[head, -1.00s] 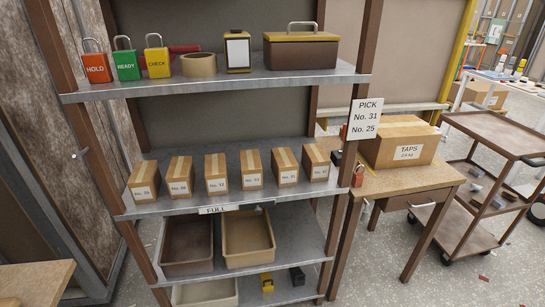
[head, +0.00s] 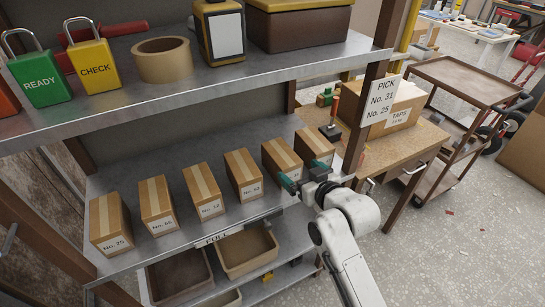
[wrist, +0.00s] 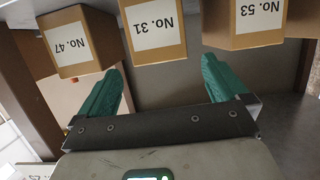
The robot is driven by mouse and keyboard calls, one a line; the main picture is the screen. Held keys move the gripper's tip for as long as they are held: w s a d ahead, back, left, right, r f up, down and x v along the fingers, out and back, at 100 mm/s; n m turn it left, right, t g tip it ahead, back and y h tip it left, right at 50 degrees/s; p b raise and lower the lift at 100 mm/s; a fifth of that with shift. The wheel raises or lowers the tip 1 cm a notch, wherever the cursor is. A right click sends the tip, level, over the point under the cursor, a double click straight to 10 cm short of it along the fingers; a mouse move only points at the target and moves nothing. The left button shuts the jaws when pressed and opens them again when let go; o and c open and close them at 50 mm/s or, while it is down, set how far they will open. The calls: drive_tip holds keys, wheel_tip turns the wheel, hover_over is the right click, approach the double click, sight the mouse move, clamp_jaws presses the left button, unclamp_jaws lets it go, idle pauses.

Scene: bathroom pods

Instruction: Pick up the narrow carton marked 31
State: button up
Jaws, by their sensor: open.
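The narrow carton marked 31 (head: 280,159) stands upright on the middle shelf, second from the right in the row. Its lower front is partly hidden by my gripper in the head view. Its label reads upside down in the wrist view (wrist: 153,26), where it shows between and beyond the fingertips. My gripper (head: 303,175) is at the shelf's front edge, its green fingers open and empty; in the wrist view the fingers (wrist: 160,72) are spread wide. Whether they touch the carton I cannot tell.
Carton No. 47 (wrist: 70,42) and carton No. 53 (wrist: 257,20) stand close on either side. More cartons, such as No. 25 (head: 109,222), stand left. An upper shelf (head: 220,82) overhangs the row. A TAPS box (head: 395,115) sits on the desk at right.

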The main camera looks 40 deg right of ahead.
sight(284, 159)
drive_tip(key=p+x, duration=0.1)
drive_tip(key=x, duration=0.8)
drive_tip(key=shift+w+f, duration=0.1)
drive_tip(key=shift+w, duration=0.25)
drive_tip(key=shift+c, duration=0.2)
drive_tip(key=c, duration=1.2)
